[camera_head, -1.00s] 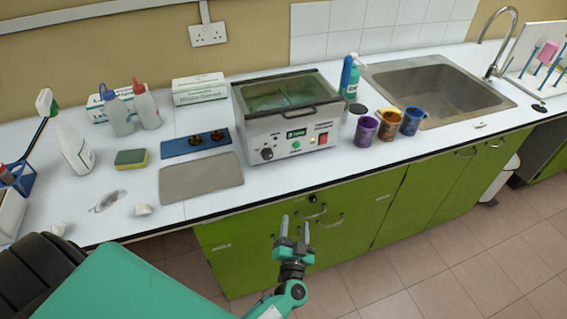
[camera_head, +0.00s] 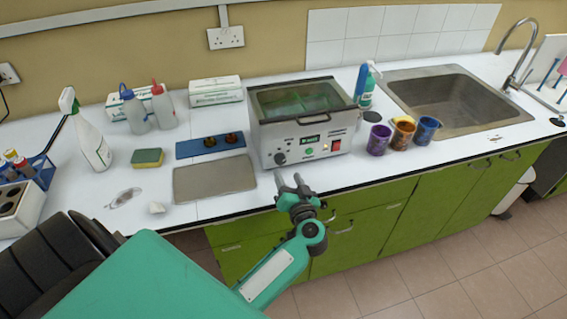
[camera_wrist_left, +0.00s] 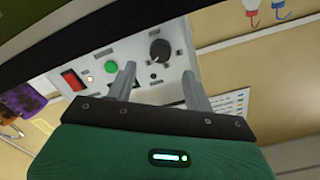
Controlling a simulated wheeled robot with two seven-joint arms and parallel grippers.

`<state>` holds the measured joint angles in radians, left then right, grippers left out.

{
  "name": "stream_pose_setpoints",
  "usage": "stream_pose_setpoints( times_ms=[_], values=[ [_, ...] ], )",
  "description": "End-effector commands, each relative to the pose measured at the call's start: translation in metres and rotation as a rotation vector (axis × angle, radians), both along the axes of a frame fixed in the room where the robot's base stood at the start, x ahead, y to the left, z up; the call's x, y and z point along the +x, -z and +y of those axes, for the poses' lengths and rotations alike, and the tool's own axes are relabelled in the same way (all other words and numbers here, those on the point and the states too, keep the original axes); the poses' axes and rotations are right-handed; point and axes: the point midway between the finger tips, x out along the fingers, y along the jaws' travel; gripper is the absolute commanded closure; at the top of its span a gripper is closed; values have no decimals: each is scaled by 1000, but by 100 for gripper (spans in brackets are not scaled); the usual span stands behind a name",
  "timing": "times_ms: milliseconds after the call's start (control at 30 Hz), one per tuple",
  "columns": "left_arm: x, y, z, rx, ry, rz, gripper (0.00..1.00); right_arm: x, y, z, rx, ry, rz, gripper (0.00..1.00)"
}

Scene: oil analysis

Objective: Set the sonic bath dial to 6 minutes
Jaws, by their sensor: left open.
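The sonic bath (camera_head: 304,128) is a white box with a dark-rimmed open top, standing on the counter. Its front panel carries a black dial (camera_head: 280,158), a green button and a red switch. The dial also shows in the left wrist view (camera_wrist_left: 160,49), with a pale mark on it. My left gripper (camera_head: 288,180) is open and empty, in front of the panel and just below the dial. In the left wrist view its fingers (camera_wrist_left: 157,82) point toward the panel, with the dial beyond and between their tips, apparently not touched. My right gripper is not in view.
A grey mat (camera_head: 214,178) and a blue tray (camera_head: 211,145) lie left of the bath. Purple (camera_head: 379,140), brown (camera_head: 402,132) and blue (camera_head: 427,130) cups stand to its right, before the sink (camera_head: 455,98). The counter's front edge runs below the gripper's tips.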

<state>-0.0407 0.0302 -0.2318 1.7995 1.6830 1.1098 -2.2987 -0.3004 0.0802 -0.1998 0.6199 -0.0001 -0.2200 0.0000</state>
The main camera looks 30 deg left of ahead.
Motion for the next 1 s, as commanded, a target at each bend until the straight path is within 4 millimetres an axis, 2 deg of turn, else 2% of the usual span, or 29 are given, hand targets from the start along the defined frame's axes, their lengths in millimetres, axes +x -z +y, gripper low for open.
stream_pose_setpoints(
  times_ms=[100,300,700,733,933,1000],
  values=[
    [16,-1,19,2,0,-1,48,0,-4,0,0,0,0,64],
    [33,-1,38,2,0,-1,48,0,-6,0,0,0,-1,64],
    [38,0,45,-1,1,0,48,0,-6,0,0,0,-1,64],
    [38,0,45,0,0,0,50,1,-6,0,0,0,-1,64],
    [38,0,45,0,1,0,89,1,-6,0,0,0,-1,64],
    [38,0,45,-1,1,0,91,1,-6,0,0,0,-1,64]
  ],
)
